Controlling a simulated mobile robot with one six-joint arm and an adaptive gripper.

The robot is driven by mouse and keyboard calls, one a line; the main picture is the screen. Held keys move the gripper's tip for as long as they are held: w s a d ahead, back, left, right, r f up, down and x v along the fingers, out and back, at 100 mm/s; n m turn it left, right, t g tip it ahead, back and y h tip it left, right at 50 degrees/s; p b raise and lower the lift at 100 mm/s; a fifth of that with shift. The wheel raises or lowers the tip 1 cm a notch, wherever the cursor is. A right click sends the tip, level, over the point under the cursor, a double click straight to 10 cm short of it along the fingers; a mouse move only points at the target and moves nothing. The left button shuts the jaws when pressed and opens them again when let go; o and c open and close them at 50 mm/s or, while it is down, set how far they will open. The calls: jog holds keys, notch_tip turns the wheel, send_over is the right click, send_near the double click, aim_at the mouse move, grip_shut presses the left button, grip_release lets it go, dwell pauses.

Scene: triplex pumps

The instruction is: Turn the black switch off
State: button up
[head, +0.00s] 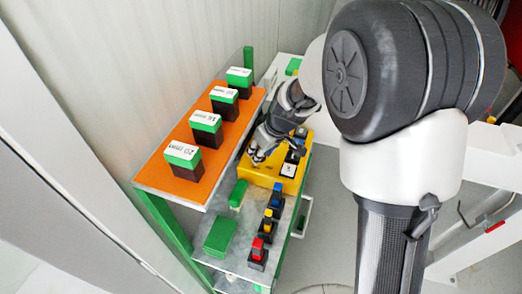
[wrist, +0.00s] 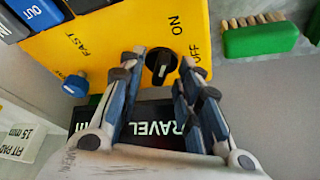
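The black switch (wrist: 161,62) is a round rotary knob with a raised grip and a small white mark. It sits on a yellow panel (wrist: 112,30) beside the printed words ON and OFF; its exact setting is hard to tell. My gripper (wrist: 160,66) is open, with one fingertip on each side of the knob in the wrist view. I cannot tell whether either finger touches it. In the head view my gripper (head: 256,152) is over the far left part of the yellow box (head: 262,178), and the black switch cannot be made out there.
A blue knob (wrist: 75,85) sits near FAST on the panel. A black plate (wrist: 152,122) lettered "RAVEL" lies under my fingers. A green brush (wrist: 260,36) lies beside the box. An orange shelf (head: 171,178) with several green-topped blocks stands left. Small coloured parts stand in front.

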jog(key=shift+c, duration=0.2)
grip_shut()
jog(key=shift+s, duration=0.1)
jog(key=shift+r+m+p, duration=0.1)
jog(key=shift+m+p, duration=0.3)
jog(key=shift+p, duration=0.05)
jog(key=shift+m+h+p, duration=0.3)
jog(key=shift+m, duration=0.1)
jog(key=shift+o, duration=0.2)
grip_release()
jog(key=shift+f+b, duration=0.2)
jog(key=shift+b, duration=0.2)
